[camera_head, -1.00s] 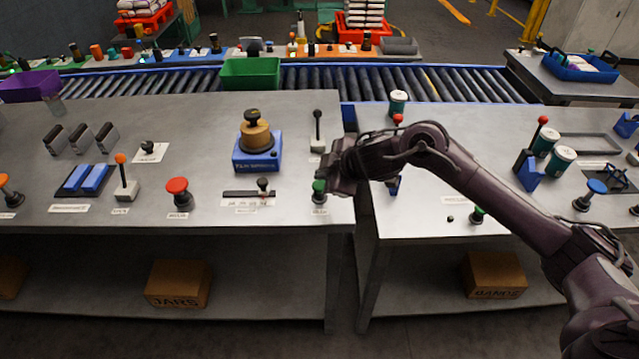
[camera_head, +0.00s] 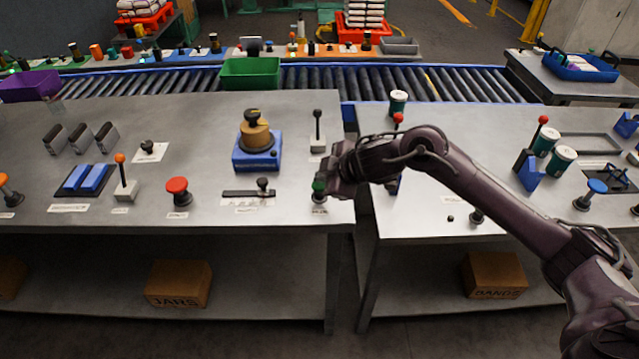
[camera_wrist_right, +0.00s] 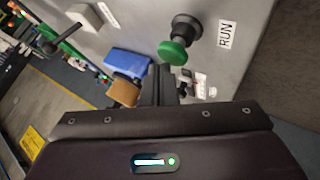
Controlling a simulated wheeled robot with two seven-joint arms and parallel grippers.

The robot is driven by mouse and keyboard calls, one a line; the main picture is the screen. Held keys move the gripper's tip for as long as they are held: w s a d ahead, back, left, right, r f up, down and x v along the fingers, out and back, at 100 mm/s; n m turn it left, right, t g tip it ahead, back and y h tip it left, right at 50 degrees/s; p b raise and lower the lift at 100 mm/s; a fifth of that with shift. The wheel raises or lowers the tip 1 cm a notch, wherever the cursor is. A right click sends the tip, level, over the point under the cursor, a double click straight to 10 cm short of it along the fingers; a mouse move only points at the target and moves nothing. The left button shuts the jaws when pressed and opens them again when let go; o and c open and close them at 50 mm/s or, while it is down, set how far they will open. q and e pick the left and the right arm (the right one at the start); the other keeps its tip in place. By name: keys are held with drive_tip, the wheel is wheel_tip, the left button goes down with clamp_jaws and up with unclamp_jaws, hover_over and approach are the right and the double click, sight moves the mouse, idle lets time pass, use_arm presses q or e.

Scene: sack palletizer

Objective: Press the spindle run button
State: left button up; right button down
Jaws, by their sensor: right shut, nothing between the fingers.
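The spindle run button is a green mushroom button (camera_head: 319,187) on a dark base near the front right corner of the left bench. In the right wrist view its green cap (camera_wrist_right: 172,52) faces the camera, beside a label reading RUN (camera_wrist_right: 227,34). My right gripper (camera_head: 333,178) is shut and empty, just right of the cap in the head view. In the right wrist view its fingertips (camera_wrist_right: 160,70) are close below the cap; I cannot tell whether they touch it. My left gripper is not in view.
A slider knob (camera_head: 263,187), a red mushroom button (camera_head: 177,190) and a black-knobbed lever (camera_head: 318,130) stand nearby. A blue block with a tan cylinder (camera_head: 255,140) is behind. A gap separates this bench from the right bench (camera_head: 430,225).

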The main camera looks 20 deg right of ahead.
drive_tip(key=shift+f+b, duration=0.35)
drive_tip(key=shift+f, duration=0.35)
idle(0.9)
drive_tip(key=shift+r+p, duration=1.1)
drive_tip(key=shift+p, duration=0.05)
wheel_tip(320, 180, up, 5)
drive_tip(key=p, duration=0.5)
drive_tip(key=shift+r, duration=0.1)
idle(0.3)
